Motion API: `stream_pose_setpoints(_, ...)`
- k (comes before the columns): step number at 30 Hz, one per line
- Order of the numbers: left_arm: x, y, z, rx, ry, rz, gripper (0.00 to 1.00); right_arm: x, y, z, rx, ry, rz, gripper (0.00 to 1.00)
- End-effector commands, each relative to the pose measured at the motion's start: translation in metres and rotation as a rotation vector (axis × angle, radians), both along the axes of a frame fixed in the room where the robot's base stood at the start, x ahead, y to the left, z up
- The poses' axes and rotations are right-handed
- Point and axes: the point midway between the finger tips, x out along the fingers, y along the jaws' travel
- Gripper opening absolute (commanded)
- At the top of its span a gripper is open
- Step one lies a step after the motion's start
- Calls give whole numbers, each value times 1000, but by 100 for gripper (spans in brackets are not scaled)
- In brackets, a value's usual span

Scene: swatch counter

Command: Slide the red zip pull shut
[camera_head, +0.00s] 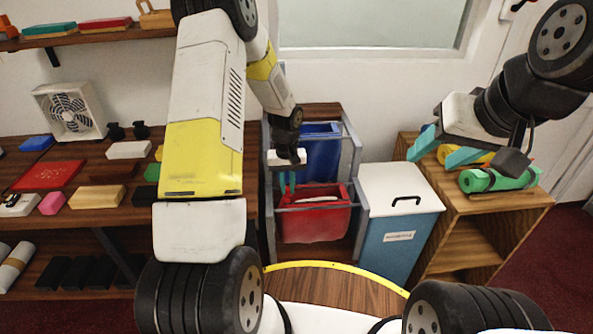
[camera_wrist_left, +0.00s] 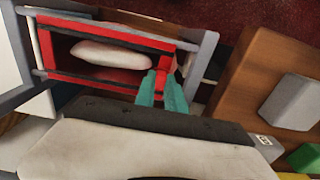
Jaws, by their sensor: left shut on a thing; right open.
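A red bag (camera_head: 315,222) hangs in a grey frame below and in front of the blue one. Its top is open, and a white bundle (camera_wrist_left: 108,54) shows inside in the left wrist view. My left gripper (camera_head: 287,183) points down at the left end of the bag's opening. In the left wrist view its teal fingers (camera_wrist_left: 163,82) are shut at the bag's rim (camera_wrist_left: 105,38), on a small red piece (camera_wrist_left: 166,62) that looks like the zip pull. The fingers hide part of it. My right gripper (camera_head: 440,153) is open, above the wooden shelf unit, away from the bag.
A blue bag (camera_head: 322,155) hangs behind the red one. A blue bin with a white lid (camera_head: 400,190) stands right of the frame. The wooden unit (camera_head: 480,225) holds green and yellow rolls. A counter with swatches (camera_head: 95,195) is at left.

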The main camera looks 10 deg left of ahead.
Motion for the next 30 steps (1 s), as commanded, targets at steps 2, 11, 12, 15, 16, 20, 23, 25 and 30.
stream_pose_setpoints(2, 0, 0, 1, 0, 0, 0, 0, 0, 0, 0, 0, 0, 0, 53)
stream_pose_setpoints(11, 0, 0, 1, 0, -1, 0, 0, 0, 0, 0, 0, 0, 0, 53)
stream_pose_setpoints(12, 0, 0, 1, 0, -1, 0, 0, 0, 0, 0, 0, 0, 0, 53)
stream_pose_setpoints(15, 0, 0, 1, 0, -1, 0, 0, 0, 0, 0, 0, 0, 0, 53)
stream_pose_setpoints(16, 0, 0, 1, 0, -1, 0, 0, 0, 0, 0, 0, 0, 0, 53)
stream_pose_setpoints(20, 0, 0, 1, 0, -1, 0, 0, 0, 0, 0, 0, 0, 0, 53)
stream_pose_setpoints(23, 0, 0, 1, 0, -1, 0, 0, 0, 0, 0, 0, 0, 0, 53)
stream_pose_setpoints(25, 0, 0, 1, 0, -1, 0, 0, 0, 0, 0, 0, 0, 0, 53)
stream_pose_setpoints(30, 4, -12, 1, 0, -2, -3, 0, 0, 0, 0, 0, 0, 0, 53)
